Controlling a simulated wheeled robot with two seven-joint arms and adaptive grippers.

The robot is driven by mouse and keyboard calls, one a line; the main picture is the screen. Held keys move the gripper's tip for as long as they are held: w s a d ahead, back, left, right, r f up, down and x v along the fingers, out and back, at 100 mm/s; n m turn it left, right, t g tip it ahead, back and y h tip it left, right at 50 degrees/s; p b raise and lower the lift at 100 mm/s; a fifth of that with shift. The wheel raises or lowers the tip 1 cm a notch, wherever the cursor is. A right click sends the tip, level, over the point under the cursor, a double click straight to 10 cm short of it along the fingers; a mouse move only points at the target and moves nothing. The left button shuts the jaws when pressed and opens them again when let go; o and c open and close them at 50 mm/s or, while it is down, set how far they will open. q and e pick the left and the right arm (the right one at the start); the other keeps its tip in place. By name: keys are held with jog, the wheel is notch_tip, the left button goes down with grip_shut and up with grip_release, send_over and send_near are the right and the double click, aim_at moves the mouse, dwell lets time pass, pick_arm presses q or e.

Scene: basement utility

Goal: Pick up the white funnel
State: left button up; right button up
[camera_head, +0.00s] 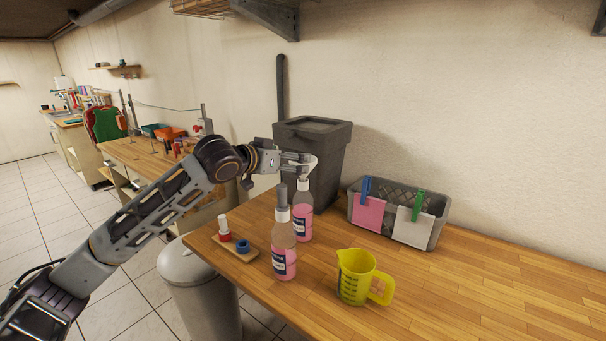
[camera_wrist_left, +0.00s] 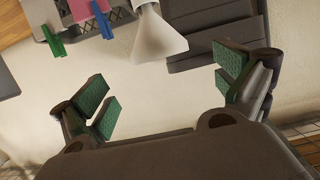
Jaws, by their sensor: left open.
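The white funnel (camera_wrist_left: 158,38) shows in the left wrist view as a plain cone, its narrow end towards the picture's top edge. In the head view the funnel (camera_head: 304,168) appears wide end up above the rear bottle of pink liquid (camera_head: 302,221), partly hidden by my gripper. Its spout seems to sit in that bottle's neck. My left gripper (camera_head: 300,160) is open and empty at the funnel's height. In the wrist view its green-padded fingers (camera_wrist_left: 168,88) are wide apart, with the funnel ahead of the gap between them. My right gripper is not in view.
A second pink bottle (camera_head: 284,249) with a grey top stands in front. A yellow measuring jug (camera_head: 354,279), a grey basket (camera_head: 433,232) with clipped cloths, a dark bin (camera_head: 331,155) and a small wooden tray (camera_head: 249,256) stand nearby. The bench's right side (camera_head: 500,300) is clear.

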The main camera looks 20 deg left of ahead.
aim_at(295, 163)
pick_arm(q)
jog(key=shift+w+d+f, duration=0.2)
jog(key=shift+w+f, duration=0.05)
jog(key=shift+w, duration=0.3)
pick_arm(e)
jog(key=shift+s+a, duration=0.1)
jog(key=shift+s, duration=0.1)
pick_arm(q)
jog(key=shift+w+d+f, duration=0.25)
jog(key=shift+w+f, duration=0.25)
jog(key=shift+w, duration=0.25)
jog(key=shift+w+d+f, duration=0.2)
jog(key=shift+w+f, duration=0.3)
jog(key=shift+w, duration=0.2)
jog(key=shift+p+x, duration=0.3)
jog(key=shift+x, duration=0.55)
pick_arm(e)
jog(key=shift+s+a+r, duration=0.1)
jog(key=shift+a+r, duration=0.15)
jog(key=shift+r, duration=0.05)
